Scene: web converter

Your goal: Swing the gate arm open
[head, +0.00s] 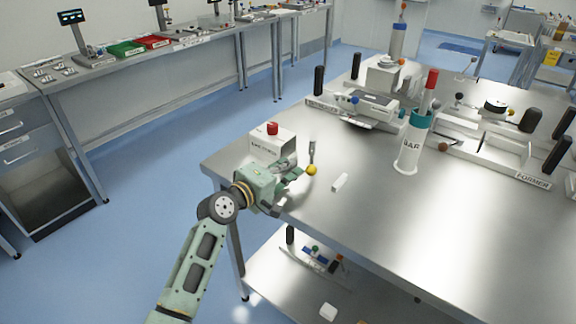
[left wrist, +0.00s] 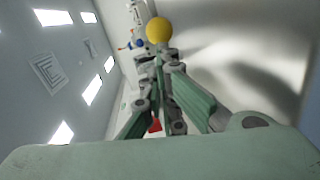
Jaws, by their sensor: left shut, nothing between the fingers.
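My left gripper (head: 297,172) is just left of the ball, in front of a white labelled box (head: 272,143) with a red knob. The yellow ball (left wrist: 158,30) shows beyond the fingertips in the left wrist view. The left gripper (left wrist: 160,75) is shut with nothing in it. I cannot tell whether it touches the ball. My right gripper is in neither view.
A white cylinder labelled BAR (head: 410,150) stands farther right on the table (head: 400,240), near several fixtures with black handles. The table's near right part is clear. A lower shelf holds small parts.

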